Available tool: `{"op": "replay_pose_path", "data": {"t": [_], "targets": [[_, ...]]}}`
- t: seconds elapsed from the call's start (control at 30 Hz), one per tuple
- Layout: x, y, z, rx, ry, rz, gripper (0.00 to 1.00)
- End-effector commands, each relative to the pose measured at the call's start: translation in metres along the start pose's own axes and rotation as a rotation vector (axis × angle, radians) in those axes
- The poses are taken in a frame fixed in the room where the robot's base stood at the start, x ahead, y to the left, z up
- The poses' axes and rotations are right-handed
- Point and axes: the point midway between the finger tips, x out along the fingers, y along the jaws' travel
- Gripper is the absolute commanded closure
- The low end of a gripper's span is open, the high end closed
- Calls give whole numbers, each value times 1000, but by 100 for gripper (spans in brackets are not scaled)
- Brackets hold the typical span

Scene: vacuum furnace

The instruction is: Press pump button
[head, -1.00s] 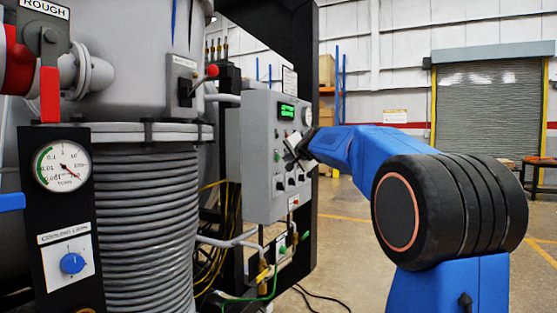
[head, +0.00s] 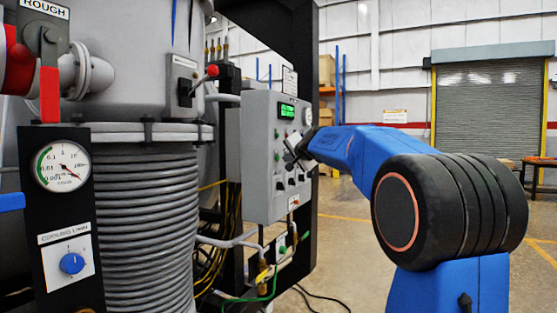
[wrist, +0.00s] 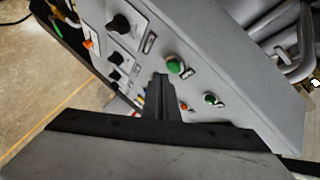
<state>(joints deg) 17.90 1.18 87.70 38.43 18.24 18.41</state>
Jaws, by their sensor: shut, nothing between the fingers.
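The grey control box (head: 255,155) stands at the middle of the head view, with a lit green display and small buttons on its front. In the wrist view the panel (wrist: 225,65) shows a larger green button (wrist: 174,66) and a smaller green button (wrist: 210,99). The labels are too small to read, so I cannot tell which is the pump button. My gripper (wrist: 160,80) is shut and empty, its tips close to the panel by the larger green button. I cannot tell whether they touch it. My gripper also shows in the head view (head: 290,148), partly hiding the panel.
Black knobs (wrist: 118,24) sit beside the buttons. A red-handled lever (head: 211,71), a ribbed grey column (head: 150,225) and a dial gauge (head: 62,165) stand to the left. Cables hang below the box and lie on the floor. The floor at the right is largely open.

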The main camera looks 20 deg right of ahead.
Motion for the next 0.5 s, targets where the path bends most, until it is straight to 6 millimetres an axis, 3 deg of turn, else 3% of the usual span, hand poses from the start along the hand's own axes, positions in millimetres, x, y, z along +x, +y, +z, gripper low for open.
{"op": "replay_pose_path", "data": {"t": [0.5], "targets": [[6,-5,4,0,0,0,100]]}}
